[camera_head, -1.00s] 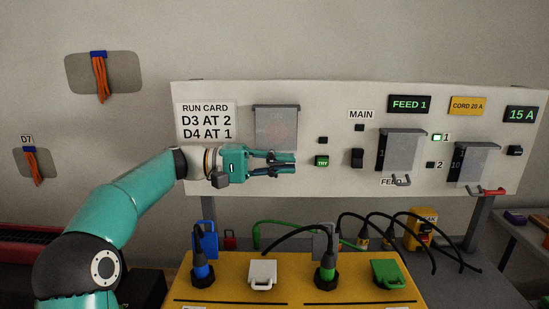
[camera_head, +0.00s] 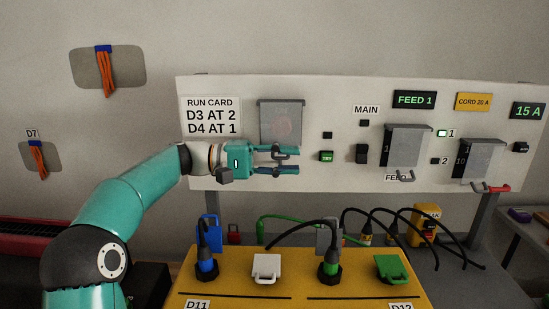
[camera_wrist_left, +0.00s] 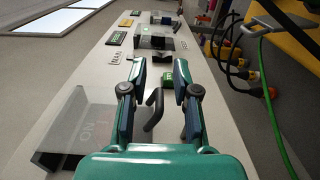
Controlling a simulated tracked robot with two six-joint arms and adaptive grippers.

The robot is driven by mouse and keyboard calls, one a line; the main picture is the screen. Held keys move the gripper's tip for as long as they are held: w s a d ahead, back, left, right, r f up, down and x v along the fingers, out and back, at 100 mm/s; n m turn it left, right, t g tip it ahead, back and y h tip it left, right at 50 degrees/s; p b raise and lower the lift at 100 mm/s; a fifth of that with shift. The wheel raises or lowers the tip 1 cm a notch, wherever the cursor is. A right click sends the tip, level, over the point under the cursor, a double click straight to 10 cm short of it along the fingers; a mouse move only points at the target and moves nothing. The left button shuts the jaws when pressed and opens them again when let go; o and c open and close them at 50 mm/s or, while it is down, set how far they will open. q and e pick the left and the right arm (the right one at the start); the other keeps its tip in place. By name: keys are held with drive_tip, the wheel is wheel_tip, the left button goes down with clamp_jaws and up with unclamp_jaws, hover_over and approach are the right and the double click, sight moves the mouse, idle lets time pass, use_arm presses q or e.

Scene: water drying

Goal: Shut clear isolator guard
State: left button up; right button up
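A clear grey guard (camera_head: 281,115) is on the left part of the white panel, with a faint red shape and lettering behind it. In the left wrist view, this guard (camera_wrist_left: 72,133) is at the lower left, and its dark bent handle (camera_wrist_left: 154,108) shows between the fingers, without clear contact. My left gripper (camera_head: 287,160) is open just below the guard, its fingers pointing right; it also shows in the wrist view (camera_wrist_left: 158,92). The gripper hides the guard's lower edge in the head view. How far the guard stands off the panel is hard to tell. My right gripper is out of view.
Two other clear guards, the middle one (camera_head: 406,147) and the right one (camera_head: 477,158), are further right on the panel. A green TRY button (camera_head: 326,156) is right of my fingertips. Below stands a yellow bench (camera_head: 235,284) with plugs and cables.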

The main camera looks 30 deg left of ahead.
use_arm(q)
drive_tip(key=shift+a+f, duration=0.1)
drive_tip(key=v, duration=0.8)
